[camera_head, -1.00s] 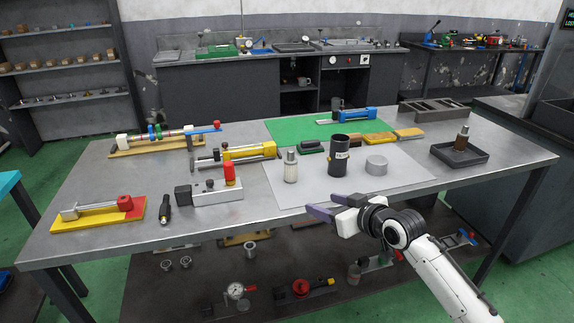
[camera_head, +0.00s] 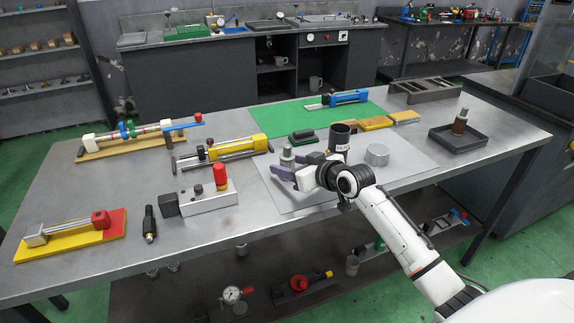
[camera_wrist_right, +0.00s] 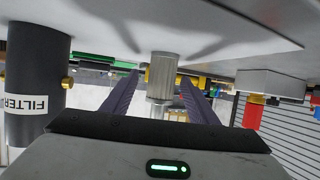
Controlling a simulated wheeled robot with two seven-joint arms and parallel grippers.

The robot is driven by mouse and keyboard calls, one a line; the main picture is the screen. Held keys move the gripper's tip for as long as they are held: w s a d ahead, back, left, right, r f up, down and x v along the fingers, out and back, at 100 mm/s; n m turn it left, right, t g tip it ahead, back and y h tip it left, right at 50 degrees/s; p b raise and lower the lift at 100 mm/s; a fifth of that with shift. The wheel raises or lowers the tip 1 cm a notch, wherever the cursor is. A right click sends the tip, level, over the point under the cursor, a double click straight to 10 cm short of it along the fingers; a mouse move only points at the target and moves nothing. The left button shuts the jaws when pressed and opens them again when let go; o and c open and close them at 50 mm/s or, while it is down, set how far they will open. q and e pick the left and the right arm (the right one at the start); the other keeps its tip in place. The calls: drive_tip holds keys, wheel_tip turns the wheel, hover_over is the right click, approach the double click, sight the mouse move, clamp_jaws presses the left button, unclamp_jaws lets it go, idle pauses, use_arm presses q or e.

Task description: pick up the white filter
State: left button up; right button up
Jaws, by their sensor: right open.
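The white filter (camera_head: 287,157) is a small upright cylinder with a narrower grey top, standing on the pale grey mat (camera_head: 320,198) on the table. My right gripper (camera_head: 291,168) is low over the mat, its purple fingers open and reaching to the filter, hiding its lower part in the head view. In the right wrist view, which is upside down, the filter (camera_wrist_right: 163,72) shows between the two spread fingers, with a gap visible at its sides. Whether either finger touches it I cannot tell. My left gripper is not in view.
A black cylinder labelled FILTER (camera_head: 339,139) stands close to the right gripper, with a grey disc (camera_head: 377,154) beyond it. A grey block with a red knob (camera_head: 219,176) is left of the mat. A black tray (camera_head: 457,141) stands at the right.

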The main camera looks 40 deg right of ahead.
drive_tip(key=shift+x, duration=2.35)
drive_tip(key=shift+a, duration=0.1)
drive_tip(key=c, duration=1.1)
